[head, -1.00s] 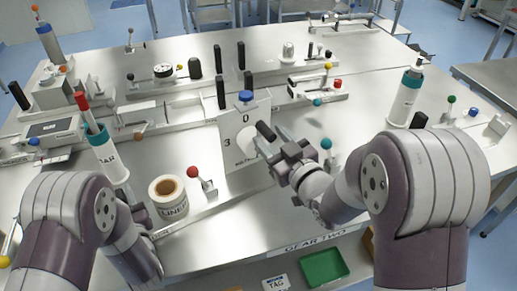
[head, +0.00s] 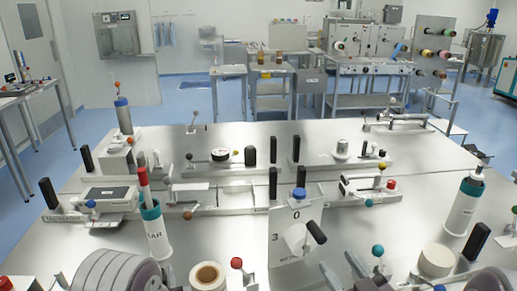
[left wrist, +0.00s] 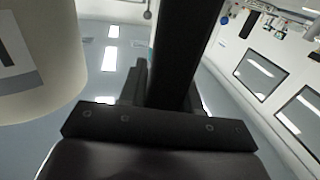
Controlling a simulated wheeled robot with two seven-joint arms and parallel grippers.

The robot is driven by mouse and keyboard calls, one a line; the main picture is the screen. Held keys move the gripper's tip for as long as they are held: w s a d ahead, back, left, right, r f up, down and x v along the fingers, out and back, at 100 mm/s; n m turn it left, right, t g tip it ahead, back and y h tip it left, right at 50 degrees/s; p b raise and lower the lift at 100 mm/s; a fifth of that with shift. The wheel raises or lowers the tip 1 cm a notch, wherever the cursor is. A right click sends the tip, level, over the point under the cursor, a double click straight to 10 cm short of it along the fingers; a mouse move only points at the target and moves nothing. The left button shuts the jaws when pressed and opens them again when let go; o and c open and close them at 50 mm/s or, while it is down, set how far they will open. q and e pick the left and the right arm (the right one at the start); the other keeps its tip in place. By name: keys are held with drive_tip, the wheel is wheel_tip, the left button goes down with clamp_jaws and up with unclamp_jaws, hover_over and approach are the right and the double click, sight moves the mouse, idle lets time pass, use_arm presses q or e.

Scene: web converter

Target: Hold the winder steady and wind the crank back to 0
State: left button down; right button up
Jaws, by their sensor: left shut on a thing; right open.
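The winder's white plate (head: 283,255) stands near the bottom centre of the head view, with 0 at its top and 3 at its left. Its crank has a black handle (head: 316,232), just right of the pale hub (head: 296,238) and away from the 0. My left gripper is outside the head view. In the left wrist view it is shut on what looks like a black bar (left wrist: 185,50); which part this is, I cannot tell.
A tape roll (head: 208,278) and a red-knobbed lever (head: 237,264) stand left of the winder. A teal-knobbed lever (head: 378,251) and a white roll (head: 436,262) stand right. A white labelled cylinder (left wrist: 35,50) is close in the wrist view.

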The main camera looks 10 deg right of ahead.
use_arm(q)
drive_tip(key=shift+s+f, duration=0.1)
drive_tip(key=shift+f, duration=0.15)
drive_tip(key=c, duration=0.8)
unclamp_jaws()
drive_tip(key=shift+c, duration=0.2)
drive_tip(key=shift+o, duration=0.6)
drive_tip(key=shift+r, duration=0.2)
drive_tip(key=v, duration=0.7)
drive_tip(key=shift+s, duration=0.15)
